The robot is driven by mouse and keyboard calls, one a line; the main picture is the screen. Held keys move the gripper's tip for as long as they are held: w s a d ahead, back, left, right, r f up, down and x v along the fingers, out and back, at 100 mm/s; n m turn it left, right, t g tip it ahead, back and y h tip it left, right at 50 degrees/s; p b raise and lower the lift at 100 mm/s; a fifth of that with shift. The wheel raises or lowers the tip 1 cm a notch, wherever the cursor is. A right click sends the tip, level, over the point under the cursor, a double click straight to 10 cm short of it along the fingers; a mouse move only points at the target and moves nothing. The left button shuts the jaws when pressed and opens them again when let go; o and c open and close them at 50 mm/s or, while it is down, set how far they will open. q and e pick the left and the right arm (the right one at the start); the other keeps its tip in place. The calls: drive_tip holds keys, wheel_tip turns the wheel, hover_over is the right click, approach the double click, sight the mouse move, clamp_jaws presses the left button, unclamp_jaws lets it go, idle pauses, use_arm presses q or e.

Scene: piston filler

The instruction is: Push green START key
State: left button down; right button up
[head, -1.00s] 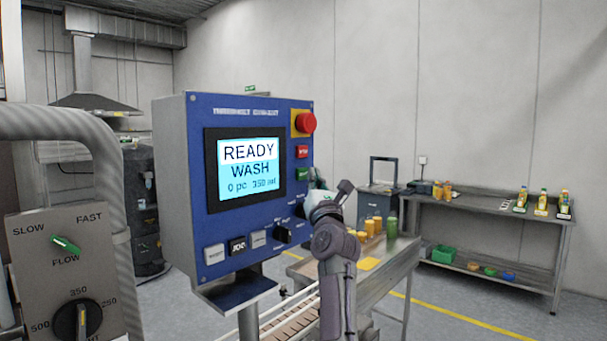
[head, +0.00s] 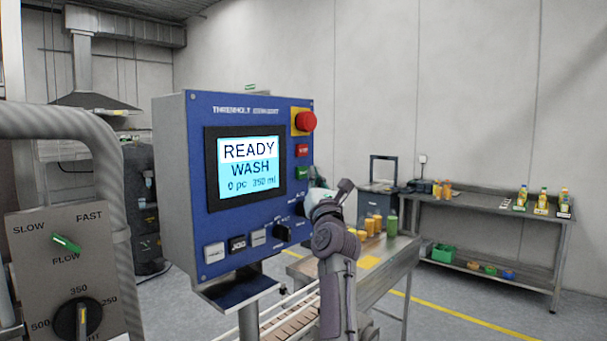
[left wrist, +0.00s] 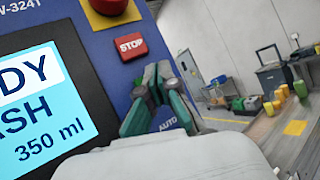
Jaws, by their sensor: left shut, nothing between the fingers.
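The green START key (head: 302,173) is on the right side of the blue control panel (head: 250,115), below the red STOP key (head: 302,150). The STOP key also shows in the left wrist view (left wrist: 130,46). My left gripper (head: 313,187) is shut and empty, just right of and below the green key in the head view. In the left wrist view its fingertips (left wrist: 157,72) point at the panel just below STOP. My right gripper is not in view.
The screen (head: 250,166) reads READY, WASH, 0 pc, 350 ml. A red mushroom button (head: 306,122) on a yellow plate sits above STOP. Knobs and smaller keys line the panel's lower part. A conveyor table (head: 385,262) with bottles stands behind my arm.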

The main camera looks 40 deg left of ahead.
use_arm(q)
drive_tip(key=shift+a, duration=0.1)
drive_tip(key=shift+a+p, duration=0.3)
drive_tip(key=shift+a, duration=0.05)
drive_tip(key=shift+a, duration=0.45)
idle(0.8)
drive_tip(key=shift+d, duration=0.85)
